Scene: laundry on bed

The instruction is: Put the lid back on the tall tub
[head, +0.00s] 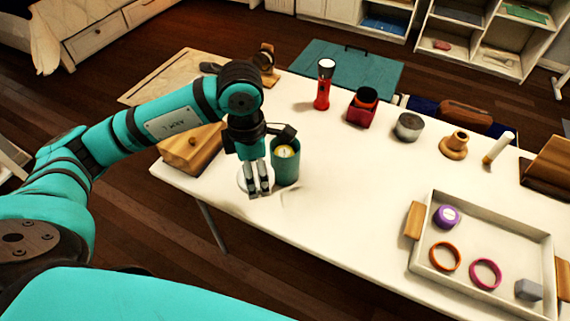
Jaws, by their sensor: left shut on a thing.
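The tall tub appears to be the dark green cylinder (286,170), standing upright near the table's front edge. Its top shows a pale yellowish round area inside the rim. My left gripper (259,192) points down just left of the tub and is shut on a pale, thin round disc (242,180), which looks like the lid. The fingers hide much of the disc. The disc is beside the tub, not over its top; whether they touch is unclear. My right gripper is not in view.
A wooden box (190,150) stands left of the gripper. A red flashlight (323,88), a red box (362,108) and a grey tin (409,126) stand farther back. A white tray (405,270) with rings sits at right. The table's middle is clear.

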